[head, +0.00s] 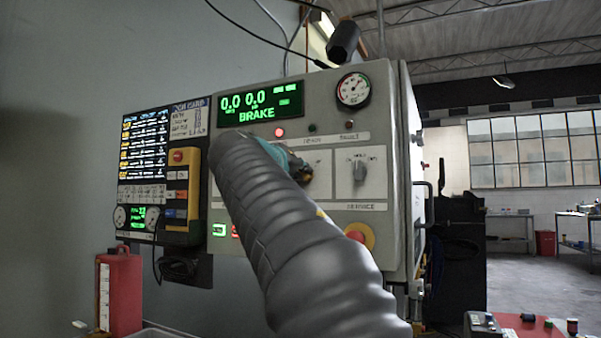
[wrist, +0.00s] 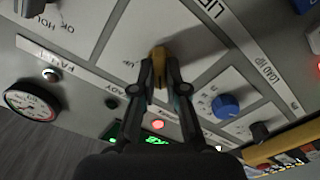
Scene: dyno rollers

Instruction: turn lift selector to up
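In the wrist view my gripper (wrist: 159,66) is over the panel section marked UP, with part of a LIFT label (wrist: 214,8) beyond. Its dark fingers come close together around a narrow yellow-brown piece at their tips.
A dark selector (head: 359,170) marked HOLD is right of my gripper in the head view. A red button (head: 356,236) on a yellow ring sits lower. The wrist view shows a blue knob (wrist: 226,106), a black knob (wrist: 262,131) and a round gauge (wrist: 33,104) nearby.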

